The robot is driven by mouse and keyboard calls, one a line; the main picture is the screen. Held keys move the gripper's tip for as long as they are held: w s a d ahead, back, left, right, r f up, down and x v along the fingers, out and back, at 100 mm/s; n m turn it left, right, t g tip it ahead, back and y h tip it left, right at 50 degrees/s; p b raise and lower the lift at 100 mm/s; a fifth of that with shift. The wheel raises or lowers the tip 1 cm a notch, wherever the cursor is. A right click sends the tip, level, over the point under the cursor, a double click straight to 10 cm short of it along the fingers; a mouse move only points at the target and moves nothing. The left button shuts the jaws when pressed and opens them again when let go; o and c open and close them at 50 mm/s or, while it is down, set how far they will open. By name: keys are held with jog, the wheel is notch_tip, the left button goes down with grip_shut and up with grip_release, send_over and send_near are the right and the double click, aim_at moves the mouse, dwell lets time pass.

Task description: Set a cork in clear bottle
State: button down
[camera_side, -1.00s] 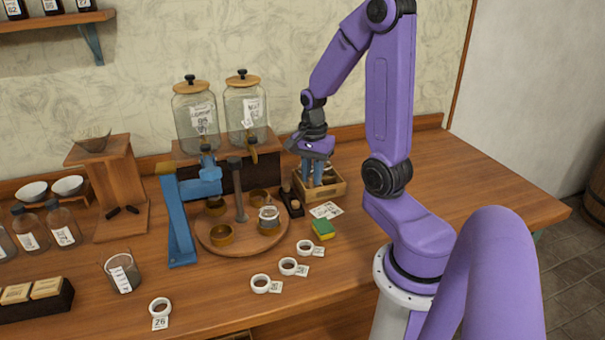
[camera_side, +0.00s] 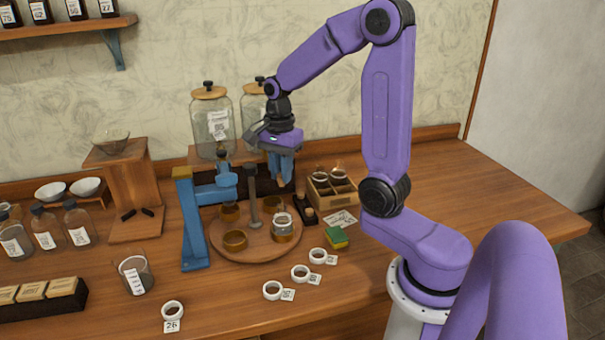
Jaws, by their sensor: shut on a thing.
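My gripper (camera_side: 281,176), with blue fingers, points down above the back right of the round wooden turntable (camera_side: 225,252). It is shut on a small brown piece that looks like a cork (camera_side: 281,183), mostly hidden by the fingers. A small clear bottle (camera_side: 283,227) with a pale top stands on the turntable's right side, below and apart from the held piece. Whether its mouth is open is too small to tell.
A divided wooden crate (camera_side: 341,199) with small items stands to the right. A dark block (camera_side: 306,214) with cork-like pieces is beside the turntable. A blue press (camera_side: 193,218), centre post (camera_side: 254,208) and glass dispensers (camera_side: 213,125) stand close by. White rings (camera_side: 301,273) lie in front.

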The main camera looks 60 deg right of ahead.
aim_at(281, 186)
jog(key=shift+w+f, duration=0.1)
jog(key=shift+f, duration=2.2)
jog(key=shift+a+f, duration=0.1)
jog(key=shift+f, duration=1)
dwell(0.9)
jog(key=c, duration=0.5)
grip_release()
jog(key=shift+r, duration=0.1)
jog(key=shift+r, duration=3.45)
